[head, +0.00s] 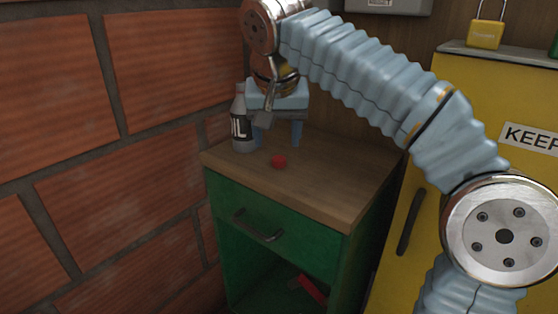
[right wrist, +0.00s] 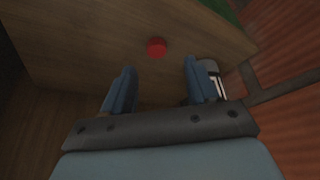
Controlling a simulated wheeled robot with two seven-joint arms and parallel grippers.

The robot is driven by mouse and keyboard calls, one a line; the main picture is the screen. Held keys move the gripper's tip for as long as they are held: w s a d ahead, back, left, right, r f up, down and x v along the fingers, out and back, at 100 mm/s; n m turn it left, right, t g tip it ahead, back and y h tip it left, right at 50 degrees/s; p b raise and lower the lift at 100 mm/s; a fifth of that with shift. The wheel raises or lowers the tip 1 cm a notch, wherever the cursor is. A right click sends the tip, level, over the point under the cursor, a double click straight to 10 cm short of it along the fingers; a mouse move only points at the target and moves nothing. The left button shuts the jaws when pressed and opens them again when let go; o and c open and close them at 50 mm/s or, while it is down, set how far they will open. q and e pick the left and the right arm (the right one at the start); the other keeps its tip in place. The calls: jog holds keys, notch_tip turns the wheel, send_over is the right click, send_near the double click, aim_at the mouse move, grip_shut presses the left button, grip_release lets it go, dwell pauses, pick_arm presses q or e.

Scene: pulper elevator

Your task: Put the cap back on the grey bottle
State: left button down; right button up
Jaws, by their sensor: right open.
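The grey bottle (head: 240,122), with a dark label with white letters, stands upright at the cabinet top's left back edge, by the brick wall. The red cap (head: 279,161) lies on the wooden top, in front and to the right of the bottle, apart from it. My right gripper (head: 275,133) is open and empty above the top, behind the cap and right of the bottle. In the right wrist view the cap (right wrist: 157,47) shows just beyond and between the fingertips (right wrist: 158,68). The bottle (right wrist: 212,76) is partly hidden behind the right-hand finger there. My left gripper is not in view.
The green cabinet (head: 285,220) has a drawer handle and an open lower space with a red object (head: 312,289). A brick wall (head: 170,70) is close on the left. A yellow cabinet (head: 440,210) with a padlock (head: 486,34) on top stands right. The wooden top's front right is clear.

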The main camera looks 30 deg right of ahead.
aim_at(279, 158)
jog(key=shift+s+x, duration=0.2)
jog(key=shift+x, duration=2.45)
jog(key=shift+d, duration=0.1)
grip_shut()
